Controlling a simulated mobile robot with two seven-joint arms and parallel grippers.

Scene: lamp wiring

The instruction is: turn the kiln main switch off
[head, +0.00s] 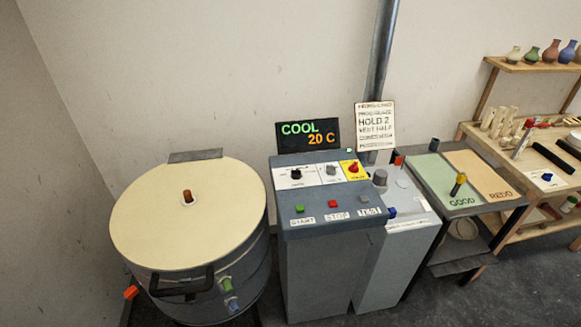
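The kiln control panel (318,247) is a grey cabinet in the middle of the head view. On its sloped upper face, a red switch knob (353,168) sits on a yellow plate at the right; it looks like the main switch, but its label is too small to read. Which position it is set to is not clear. A black knob (295,174) and a grey knob (331,170) are to its left. The display (308,134) above reads COOL 20 C. The round kiln (160,227) stands at the left with its lid down. Neither gripper is in view.
Green START (299,208), red STOP (333,204) and grey TEST (364,199) buttons line the panel's front. A sign (375,126) and metal pipe (384,50) rise behind. A GOOD/REDO table (470,208) and wooden bench (473,130) stand at right.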

